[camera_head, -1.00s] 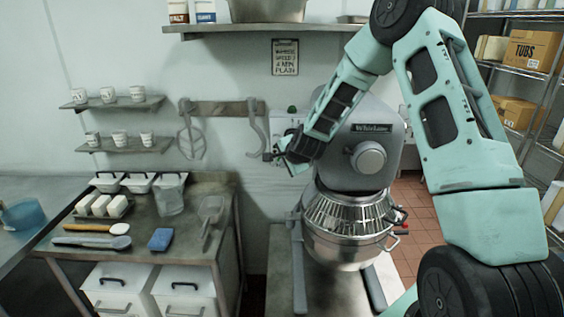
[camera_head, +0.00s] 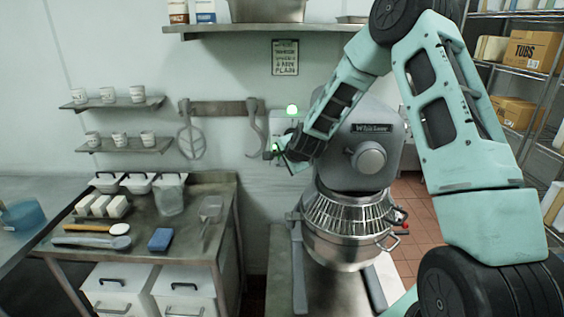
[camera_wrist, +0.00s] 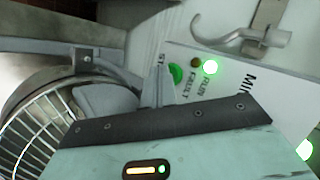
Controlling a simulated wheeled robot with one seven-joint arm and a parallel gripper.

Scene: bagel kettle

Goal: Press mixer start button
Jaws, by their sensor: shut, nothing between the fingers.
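The grey mixer (camera_head: 367,157) stands at centre right, with its wire-guarded bowl (camera_head: 345,225) below. Its control panel (camera_wrist: 232,80) shows in the wrist view. The green start button (camera_wrist: 176,73) is there, beside lettering that is partly hidden. The run lamp (camera_wrist: 210,67) glows bright green, and the fault lamp (camera_wrist: 196,62) is dark. My gripper (camera_wrist: 159,75) is shut and empty, its tips right next to the start button. I cannot tell whether they touch it. In the head view my gripper (camera_head: 282,153) is at the panel left of the mixer head, partly hidden by my arm.
A lit green beacon (camera_head: 292,109) sits above the panel. Metal paddles hang on a wall rack (camera_head: 222,108) to the left. A worktable (camera_head: 195,245) with tubs and a blue sponge (camera_head: 160,239) stands at left. Shelving with boxes (camera_head: 527,50) is at right.

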